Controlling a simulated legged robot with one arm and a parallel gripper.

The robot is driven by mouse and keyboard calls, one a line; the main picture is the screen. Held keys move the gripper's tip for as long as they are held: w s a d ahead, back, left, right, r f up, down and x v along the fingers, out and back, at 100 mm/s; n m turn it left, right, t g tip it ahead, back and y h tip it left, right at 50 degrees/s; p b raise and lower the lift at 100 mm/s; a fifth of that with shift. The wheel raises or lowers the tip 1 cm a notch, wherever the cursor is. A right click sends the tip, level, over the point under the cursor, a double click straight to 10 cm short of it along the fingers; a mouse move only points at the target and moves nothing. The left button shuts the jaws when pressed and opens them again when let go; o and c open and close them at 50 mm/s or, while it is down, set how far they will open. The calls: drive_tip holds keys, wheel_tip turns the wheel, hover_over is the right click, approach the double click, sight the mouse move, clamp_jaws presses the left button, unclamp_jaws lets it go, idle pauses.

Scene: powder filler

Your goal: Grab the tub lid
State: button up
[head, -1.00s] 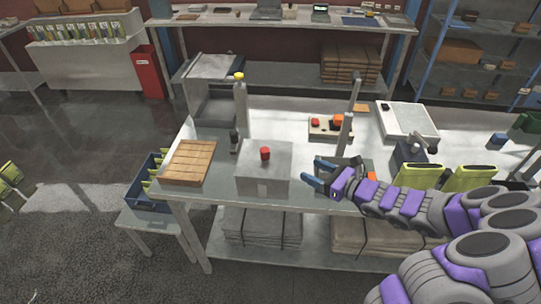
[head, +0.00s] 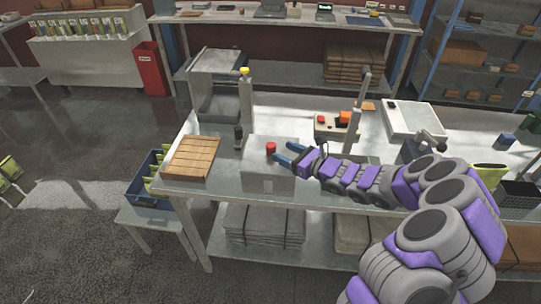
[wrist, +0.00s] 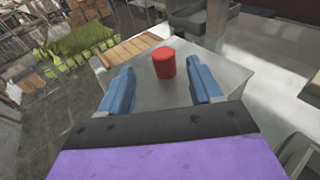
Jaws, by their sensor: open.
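The tub (head: 268,180) is a grey box on the metal table, and its flat lid (wrist: 150,93) carries a red knob (head: 271,148). My gripper (head: 284,154) is open with blue fingers and comes from the right, just beside the knob. In the wrist view my gripper (wrist: 160,84) has nothing between its fingers. I cannot tell whether a finger touches the lid.
A wooden slatted board (head: 191,158) lies left of the tub. A dark upright handle (head: 238,137) and a post with a yellow top (head: 245,95) stand behind it. A control box with a red button (head: 334,126) is behind my arm. A blue crate (head: 150,185) stands at the left.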

sight(275, 147)
drive_tip(key=x, duration=0.1)
drive_tip(key=b+x, duration=0.1)
drive_tip(key=x, duration=0.1)
drive_tip(key=shift+w+a+f, duration=0.15)
drive_tip(key=shift+w+f, duration=0.05)
drive_tip(key=shift+f, duration=0.1)
drive_tip(key=shift+w+a+r, duration=0.1)
drive_tip(key=shift+w+a, duration=0.25)
drive_tip(key=shift+w, duration=0.15)
drive_tip(key=shift+a, duration=0.1)
clamp_jaws()
